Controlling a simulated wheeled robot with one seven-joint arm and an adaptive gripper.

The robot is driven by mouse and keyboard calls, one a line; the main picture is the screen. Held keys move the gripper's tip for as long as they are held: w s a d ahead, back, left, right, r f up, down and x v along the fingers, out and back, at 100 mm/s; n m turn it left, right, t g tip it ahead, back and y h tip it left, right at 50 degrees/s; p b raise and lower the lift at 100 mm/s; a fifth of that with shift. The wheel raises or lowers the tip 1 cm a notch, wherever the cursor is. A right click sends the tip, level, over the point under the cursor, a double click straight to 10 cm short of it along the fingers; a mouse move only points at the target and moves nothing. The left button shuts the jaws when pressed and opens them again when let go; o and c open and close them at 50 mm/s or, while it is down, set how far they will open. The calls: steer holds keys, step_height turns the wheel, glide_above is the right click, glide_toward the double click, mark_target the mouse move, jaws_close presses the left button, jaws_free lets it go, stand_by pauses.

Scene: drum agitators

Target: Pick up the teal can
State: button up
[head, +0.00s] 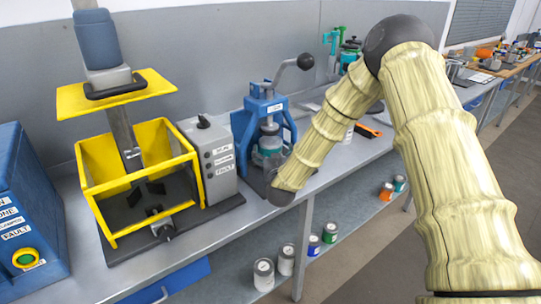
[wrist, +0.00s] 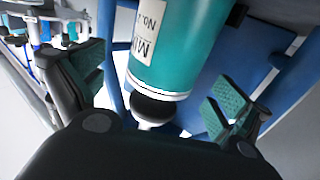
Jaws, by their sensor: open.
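A teal can (wrist: 180,45) with a white label fills the upper middle of the wrist view, close up and tilted. A pale band rings its near end, and a dark round knob (wrist: 155,107) shows just beyond that end. My gripper (wrist: 157,84) is open, with one dark finger to the left of the can and one to the right. Neither finger clearly touches it. In the head view the same can seems to be the teal-grey cylinder (head: 268,143) in the blue press. My gripper cannot be made out there, beyond the dark end of my arm.
The blue press (head: 252,122) with its lever stands close around the can; blue frame parts (wrist: 268,50) show in the wrist view. Left are a grey control box (head: 212,160) and a yellow-framed machine (head: 135,180). Several cans, one teal (head: 399,183), stand on the lower shelf.

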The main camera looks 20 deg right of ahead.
mark_target(271, 143)
steer(key=p+x, duration=0.1)
steer(key=x, duration=0.2)
steer(key=shift+w+a+r+p, duration=0.15)
steer(key=shift+w+p, duration=0.1)
steer(key=shift+p, duration=0.05)
steer(key=shift+w, duration=0.6)
steer(key=c, duration=2)
